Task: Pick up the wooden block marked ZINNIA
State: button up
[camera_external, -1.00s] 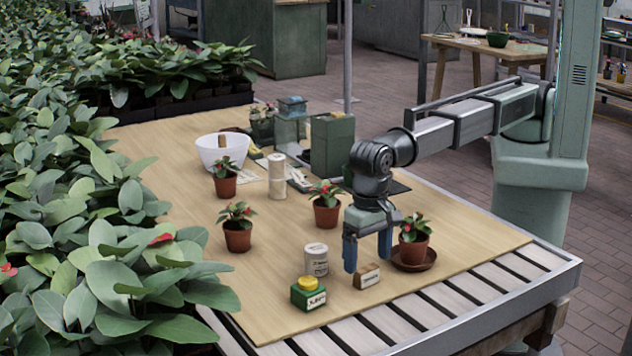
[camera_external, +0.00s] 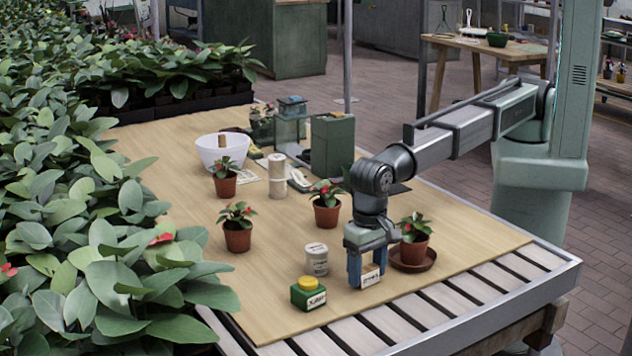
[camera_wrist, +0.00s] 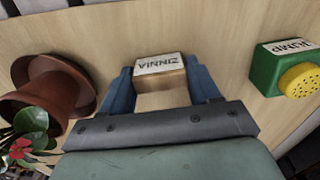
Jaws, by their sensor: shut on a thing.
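The wooden block marked ZINNIA (camera_external: 371,277) is between the blue fingers of my gripper (camera_external: 367,270) near the front edge of the wooden board. In the wrist view the block (camera_wrist: 160,69) shows its white label with dark letters, upside down, and one finger of my gripper (camera_wrist: 160,88) touches each side. The gripper is shut on the block. Whether the block is clear of the board I cannot tell for sure.
A potted plant on a saucer (camera_external: 414,243) stands close on the right. More pots (camera_external: 237,235) and a white bowl (camera_external: 222,152) are farther back.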

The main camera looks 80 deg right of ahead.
jog(key=shift+c, duration=0.9)
